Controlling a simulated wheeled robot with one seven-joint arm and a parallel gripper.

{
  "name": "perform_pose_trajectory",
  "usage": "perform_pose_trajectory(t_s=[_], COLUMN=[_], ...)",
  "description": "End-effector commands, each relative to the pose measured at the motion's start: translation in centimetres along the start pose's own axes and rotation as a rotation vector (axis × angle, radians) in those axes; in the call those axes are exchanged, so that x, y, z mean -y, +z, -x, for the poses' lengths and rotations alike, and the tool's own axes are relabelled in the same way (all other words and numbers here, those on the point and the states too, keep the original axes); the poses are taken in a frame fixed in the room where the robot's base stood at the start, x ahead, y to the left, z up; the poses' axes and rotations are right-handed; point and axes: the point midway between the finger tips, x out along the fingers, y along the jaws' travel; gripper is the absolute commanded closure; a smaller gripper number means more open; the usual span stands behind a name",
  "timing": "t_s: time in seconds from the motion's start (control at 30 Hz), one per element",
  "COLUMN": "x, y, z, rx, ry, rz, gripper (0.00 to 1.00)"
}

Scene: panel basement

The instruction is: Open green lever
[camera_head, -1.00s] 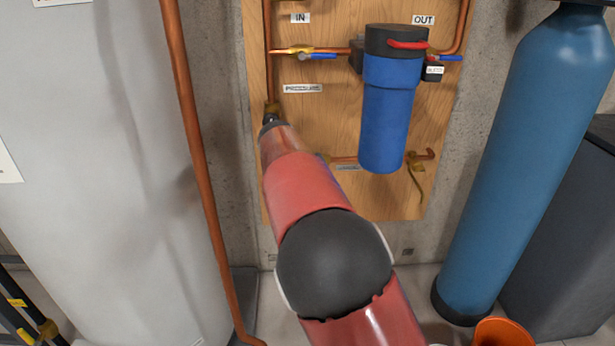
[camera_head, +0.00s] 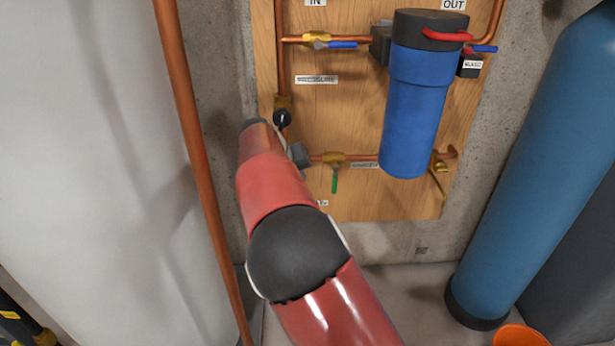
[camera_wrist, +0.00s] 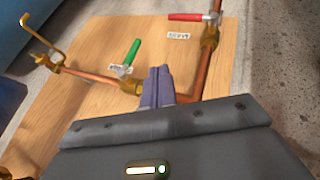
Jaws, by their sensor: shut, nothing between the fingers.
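The green lever (camera_head: 335,183) hangs straight down from a brass valve (camera_head: 335,159) on the lower horizontal copper pipe of the wooden panel. In the wrist view the green lever (camera_wrist: 131,52) points up and right from its valve, beside a small label. My gripper (camera_wrist: 158,72) is shut and empty; its closed fingertips lie just right of the green lever in that picture, apparently not touching it. In the head view my gripper (camera_head: 300,155) shows only partly, left of the valve, with the rest hidden behind my red arm.
A blue filter housing (camera_head: 415,95) hangs right of the lever. A blue-handled valve (camera_head: 330,43) is above. The wrist view shows a red lever (camera_wrist: 188,16) and a bent brass handle (camera_wrist: 38,37). A grey tank (camera_head: 90,150) stands left, a blue cylinder (camera_head: 545,160) right.

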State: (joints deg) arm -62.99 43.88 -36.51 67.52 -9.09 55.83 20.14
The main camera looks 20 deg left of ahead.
Motion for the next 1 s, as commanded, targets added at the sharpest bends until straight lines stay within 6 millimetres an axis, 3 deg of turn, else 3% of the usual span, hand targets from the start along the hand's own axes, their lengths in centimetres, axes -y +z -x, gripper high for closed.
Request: perform_pose_trajectory(t_s=[0.4,0.63,1.0], x=[-0.1,-3.0,-3.6], y=[0.0,0.0,0.0], z=[-8.8,-9.9,-10.2], rx=[0.002,0.001,0.0], ry=[0.002,0.0,-0.001], rz=[0.0,-0.002,0.0], gripper=[1.0,1.0,1.0])
